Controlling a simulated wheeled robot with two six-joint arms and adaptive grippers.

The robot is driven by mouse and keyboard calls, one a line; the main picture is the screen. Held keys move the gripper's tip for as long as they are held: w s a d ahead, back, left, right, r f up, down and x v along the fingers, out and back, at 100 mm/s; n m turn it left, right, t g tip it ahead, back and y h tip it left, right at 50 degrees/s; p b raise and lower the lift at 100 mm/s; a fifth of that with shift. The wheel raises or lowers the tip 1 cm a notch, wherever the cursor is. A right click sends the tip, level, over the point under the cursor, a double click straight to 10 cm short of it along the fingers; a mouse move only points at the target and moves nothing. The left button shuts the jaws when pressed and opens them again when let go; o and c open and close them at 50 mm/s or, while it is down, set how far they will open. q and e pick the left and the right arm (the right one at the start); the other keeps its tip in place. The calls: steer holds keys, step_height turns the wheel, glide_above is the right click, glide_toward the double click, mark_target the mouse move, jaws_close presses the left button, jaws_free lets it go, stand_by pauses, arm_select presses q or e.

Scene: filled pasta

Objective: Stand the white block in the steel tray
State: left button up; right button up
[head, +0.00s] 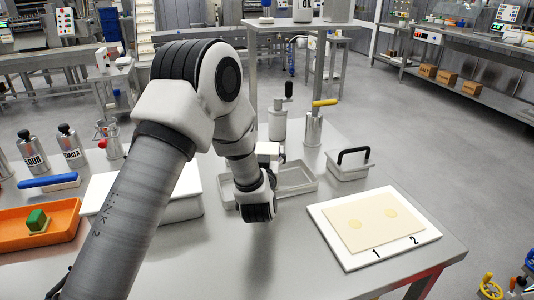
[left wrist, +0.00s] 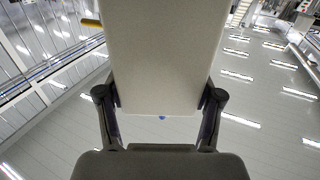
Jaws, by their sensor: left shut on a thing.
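The white block (left wrist: 160,55) fills the upper middle of the left wrist view, its broad pale face toward the camera. My left gripper (left wrist: 160,94) is shut on it, with one dark finger at each side edge. In the head view my left arm reaches over the table and its wrist is at the near side of the steel tray (head: 302,188). The wrist hides the tray's left middle part, and the fingers are mostly hidden. A small pale shape shows just beyond the wrist; I cannot tell whether it is the block. My right gripper is not in view.
A white board (head: 334,250) with a dough sheet lies at the right front. A lidded steel box (head: 348,170) with a black handle and steel canisters (head: 313,130) stand behind. An orange tray (head: 62,219) holds a green block at left. The table's middle front is clear.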

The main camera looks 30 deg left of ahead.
arm_select(q)
steer(key=shift+f, duration=0.1)
steer(key=o, duration=1.4)
steer(key=shift+s+r, duration=0.1)
steer(key=shift+r, duration=0.1)
steer(key=v, duration=1.2)
steer(key=shift+b, duration=0.4)
steer(key=shift+d, duration=0.1)
